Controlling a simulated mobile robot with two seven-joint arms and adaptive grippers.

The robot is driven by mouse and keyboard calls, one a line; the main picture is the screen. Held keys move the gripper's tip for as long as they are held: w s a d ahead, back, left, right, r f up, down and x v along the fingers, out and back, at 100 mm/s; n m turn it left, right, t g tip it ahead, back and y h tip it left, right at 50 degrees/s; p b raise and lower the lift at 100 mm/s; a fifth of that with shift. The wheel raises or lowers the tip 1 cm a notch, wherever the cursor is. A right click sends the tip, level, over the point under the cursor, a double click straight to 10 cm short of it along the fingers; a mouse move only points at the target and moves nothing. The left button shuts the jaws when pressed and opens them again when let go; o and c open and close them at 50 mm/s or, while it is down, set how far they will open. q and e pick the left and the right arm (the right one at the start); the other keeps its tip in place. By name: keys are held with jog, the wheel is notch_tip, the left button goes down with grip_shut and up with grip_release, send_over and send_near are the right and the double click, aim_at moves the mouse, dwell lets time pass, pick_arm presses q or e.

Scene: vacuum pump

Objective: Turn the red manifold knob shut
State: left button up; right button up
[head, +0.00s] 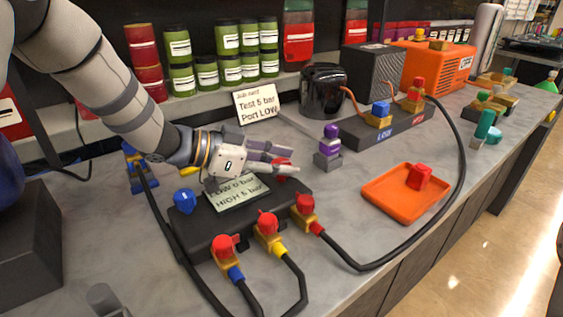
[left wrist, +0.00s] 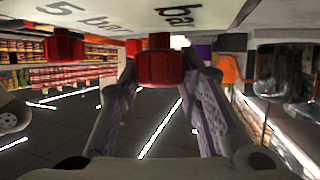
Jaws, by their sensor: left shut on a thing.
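The black manifold block (head: 215,236) lies on the grey bench with a card (head: 238,192) reading "LOW 0 bar HIGH 5 bar". Its red knob (head: 282,179) is at the back right of the block, partly hidden by my fingers. My left gripper (head: 291,164) comes in from the left and is shut on this knob. In the left wrist view the red knob (left wrist: 160,68) sits between both fingers. A blue knob (head: 184,200) stands at the manifold's left end. My right gripper is not in view.
Several red-capped brass fittings (head: 267,225) with black hoses line the manifold's front. A purple-topped part (head: 329,146) stands close right of my gripper. An orange tray (head: 382,207) holds a red block (head: 419,177). A sign (head: 256,104) reads "Test 5 bar Port LOW".

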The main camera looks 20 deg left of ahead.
pick_arm(q)
jog(key=m+g+h, duration=0.1)
jog(key=m+g, duration=0.1)
jog(key=m+g+h+b, duration=0.1)
jog(key=g, duration=0.1)
jog(key=shift+w+f+m+b, duration=0.1)
jog(key=shift+f+m+b, duration=0.2)
jog(key=shift+f+m, duration=0.1)
jog(key=m+g+b, duration=0.5)
jog(key=m+g, duration=0.1)
jog(key=g, duration=0.1)
jog(key=shift+m+g, duration=0.3)
jog(key=shift+r+m+g+y+b, duration=0.25)
jog(key=shift+m+g+y+b, duration=0.05)
jog(key=shift+m+g+b, duration=0.55)
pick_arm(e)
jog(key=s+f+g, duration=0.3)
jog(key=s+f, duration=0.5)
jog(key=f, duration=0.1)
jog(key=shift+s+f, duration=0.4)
pick_arm(q)
jog(key=shift+r, duration=0.1)
jog(key=o, duration=1.1)
jog(key=shift+o, duration=0.2)
jog(key=shift+r, duration=0.1)
